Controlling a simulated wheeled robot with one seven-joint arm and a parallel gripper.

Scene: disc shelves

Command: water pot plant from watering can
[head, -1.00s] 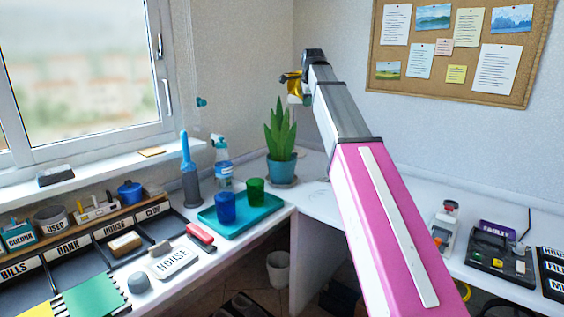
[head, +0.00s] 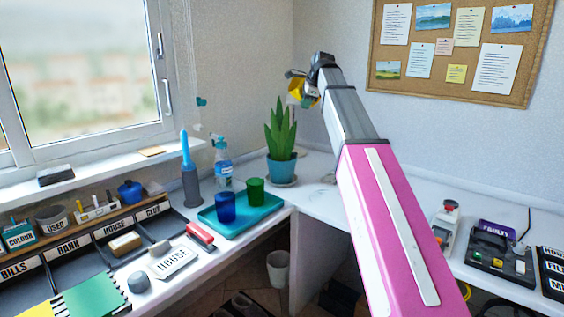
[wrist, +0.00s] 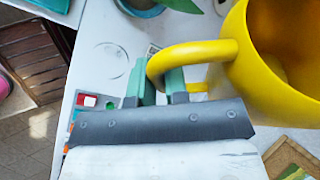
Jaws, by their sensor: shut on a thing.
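The yellow watering can (head: 309,96) is in the air, above and slightly right of the plant in the head view. It fills the right side of the wrist view (wrist: 285,85). My gripper (wrist: 158,82) is shut on its handle, with the green fingers on either side of the handle. In the head view the can is small and partly hidden by my wrist. The pot plant (head: 280,132) stands upright in a teal pot (head: 281,173) on a saucer in the desk corner. Part of the pot also shows at the top of the wrist view (wrist: 146,9). No water is visible.
A teal tray (head: 228,222) with a blue cup (head: 225,207) and a green cup (head: 256,191) stands in front of the plant. A spray bottle (head: 222,165) stands left of it. The desk right of the pot is mostly clear. Walls close the corner.

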